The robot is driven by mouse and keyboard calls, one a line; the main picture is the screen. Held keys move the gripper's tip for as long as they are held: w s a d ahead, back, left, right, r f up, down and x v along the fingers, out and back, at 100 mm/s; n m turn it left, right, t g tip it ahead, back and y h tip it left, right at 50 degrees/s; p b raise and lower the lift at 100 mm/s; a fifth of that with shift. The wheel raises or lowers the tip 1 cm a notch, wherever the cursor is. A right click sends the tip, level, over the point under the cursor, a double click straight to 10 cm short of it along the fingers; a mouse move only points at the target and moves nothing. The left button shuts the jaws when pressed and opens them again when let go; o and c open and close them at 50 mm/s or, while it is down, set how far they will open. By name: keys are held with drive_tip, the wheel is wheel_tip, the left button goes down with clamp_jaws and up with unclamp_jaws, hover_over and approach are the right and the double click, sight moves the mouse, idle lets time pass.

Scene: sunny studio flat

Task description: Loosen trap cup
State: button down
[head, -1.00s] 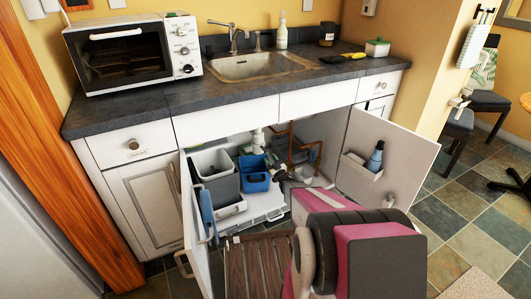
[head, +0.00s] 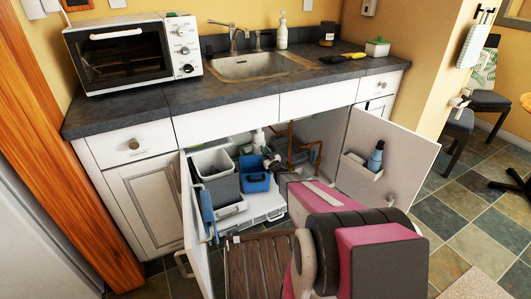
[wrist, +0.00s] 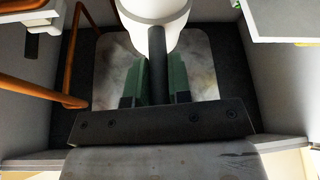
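A white rounded fitting (wrist: 152,10), likely the trap cup, shows at the top of the wrist view, cut off by the edge. In the head view a white drain part (head: 258,137) hangs under the sink; the rest is hidden. My gripper (wrist: 158,75) points towards the white fitting, with two green-padded fingers on either side of a dark upright bar. The bar overlaps the fitting's lower edge. I cannot tell whether the fingers grip the bar or only flank it, or whether anything touches the fitting.
Copper pipes (wrist: 77,50) run at the left of the wrist view. The cabinet's right door (head: 405,160) stands open with a bottle (head: 375,157). A grey bin (head: 213,177) and blue caddy (head: 255,180) stand inside, left of my arm. The sink (head: 255,66) is above.

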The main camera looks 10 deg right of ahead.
sight(255, 152)
drive_tip(key=shift+a+m+t+h, duration=0.2)
drive_tip(key=shift+a+m+h, duration=0.9)
drive_tip(key=shift+h, duration=1.2)
drive_tip(key=shift+a+m+t+h, duration=0.2)
drive_tip(key=shift+a+m+h, duration=0.9)
drive_tip(key=shift+h, duration=1.2)
drive_tip(key=shift+a+m+t+h, duration=0.2)
drive_tip(key=shift+a+m+h, duration=0.5)
drive_tip(key=shift+m+h, duration=1.15)
drive_tip(key=shift+n+h, duration=0.35)
drive_tip(key=shift+h, duration=0.3)
drive_tip(key=c, duration=1.1)
unclamp_jaws()
drive_tip(key=shift+o, duration=0.2)
drive_tip(key=v, duration=1.1)
